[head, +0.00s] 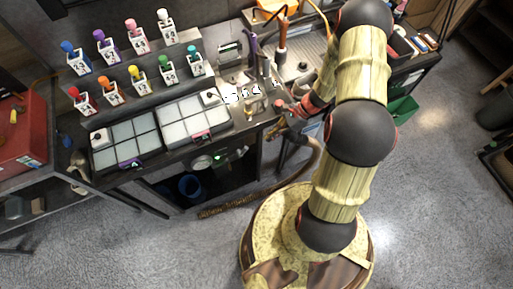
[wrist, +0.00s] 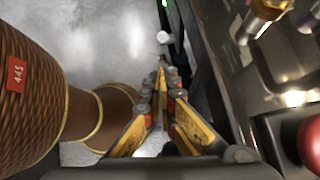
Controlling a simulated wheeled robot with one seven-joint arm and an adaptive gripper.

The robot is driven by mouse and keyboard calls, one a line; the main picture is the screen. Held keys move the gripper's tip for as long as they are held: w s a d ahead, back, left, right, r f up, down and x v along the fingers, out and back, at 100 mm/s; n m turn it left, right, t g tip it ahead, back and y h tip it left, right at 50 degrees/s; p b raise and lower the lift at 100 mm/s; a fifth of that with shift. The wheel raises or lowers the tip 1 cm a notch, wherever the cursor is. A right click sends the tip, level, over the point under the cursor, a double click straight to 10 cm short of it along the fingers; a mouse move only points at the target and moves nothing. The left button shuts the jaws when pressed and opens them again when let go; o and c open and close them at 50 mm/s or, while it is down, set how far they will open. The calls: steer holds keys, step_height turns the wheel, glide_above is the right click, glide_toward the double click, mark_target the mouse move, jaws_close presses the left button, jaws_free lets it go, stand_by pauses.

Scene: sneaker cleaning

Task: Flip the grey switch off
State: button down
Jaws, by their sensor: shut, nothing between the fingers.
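In the wrist view, a small pale grey rounded knob (wrist: 163,37), which looks like the tip of the grey switch, stands out beside the dark bench edge. It is just beyond my fingertips, with a small gap in the picture; I cannot tell whether they touch in depth. Its on or off position is not clear. My gripper (wrist: 161,72) is shut and empty, its yellow fingers together and pointing toward the knob. A green light (wrist: 166,5) glows near the knob. In the head view, the switch cannot be made out and my arm partly covers the right of the bench.
In the wrist view, brass fittings (wrist: 262,18) and a red knob (wrist: 312,146) sit on the dark bench right of my gripper. In the head view, two gridded trays (head: 130,141) and several capped bottles (head: 140,80) stand on the bench. The floor (head: 440,190) at right is clear.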

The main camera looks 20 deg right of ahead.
mark_target(243, 150)
stand_by(0.3)
steer(key=x, duration=1)
steer(key=shift+r, duration=0.1)
steer(key=shift+a+r+h, duration=0.1)
steer(key=shift+r+h, duration=0.05)
steer(key=shift+h, duration=0.25)
